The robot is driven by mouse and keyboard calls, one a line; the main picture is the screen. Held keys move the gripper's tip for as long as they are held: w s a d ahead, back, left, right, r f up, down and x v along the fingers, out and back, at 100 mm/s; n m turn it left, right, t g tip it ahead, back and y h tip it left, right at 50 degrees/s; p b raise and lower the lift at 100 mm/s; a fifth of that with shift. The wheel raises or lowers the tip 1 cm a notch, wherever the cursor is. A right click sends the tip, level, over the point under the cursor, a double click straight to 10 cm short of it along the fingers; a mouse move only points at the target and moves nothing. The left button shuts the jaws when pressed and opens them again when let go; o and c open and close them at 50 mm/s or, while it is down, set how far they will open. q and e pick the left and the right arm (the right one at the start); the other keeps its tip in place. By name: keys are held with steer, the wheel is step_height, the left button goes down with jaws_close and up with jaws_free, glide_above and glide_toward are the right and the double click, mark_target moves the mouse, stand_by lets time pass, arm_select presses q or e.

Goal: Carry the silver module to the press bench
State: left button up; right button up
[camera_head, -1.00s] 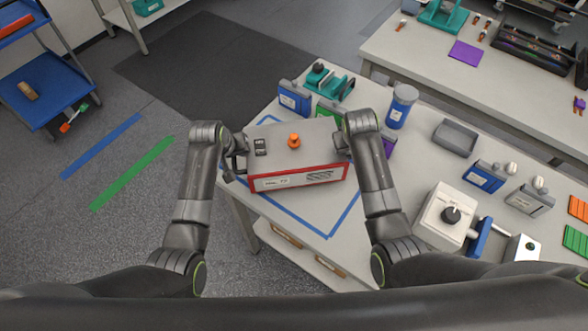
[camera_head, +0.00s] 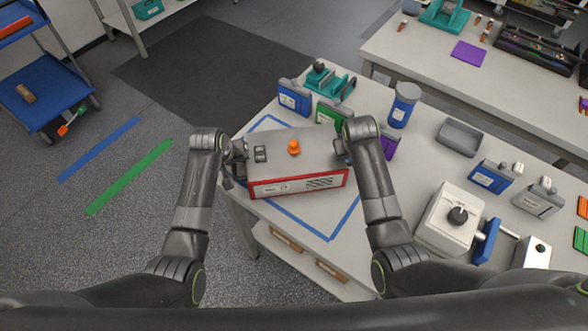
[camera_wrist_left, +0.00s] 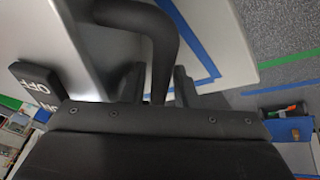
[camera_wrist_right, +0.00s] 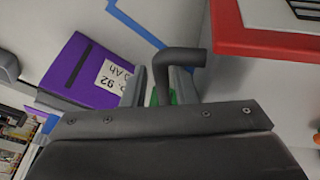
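The silver module (camera_head: 275,160) is a grey box with a red-framed front, an orange knob and dark side handles. It is over the near left corner of the bench (camera_head: 345,265); I cannot tell whether it is lifted clear. My left gripper (camera_head: 236,158) is at its left handle, and the left wrist view shows the black handle (camera_wrist_left: 162,45) between the fingers (camera_wrist_left: 160,88). My right gripper (camera_head: 345,150) is at the right handle, and the right wrist view shows that handle (camera_wrist_right: 184,57) between the fingers (camera_wrist_right: 163,88). Both grippers appear shut on the handles.
A second bench (camera_head: 425,65) is at the back right. Floor at the left is clear beside a blue cart (camera_head: 45,95).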

arm_select(q)
steer(key=shift+o, duration=0.2)
steer(key=shift+d+r, duration=0.1)
steer(key=shift+d, duration=0.15)
arm_select(e)
steer(key=shift+a, duration=0.25)
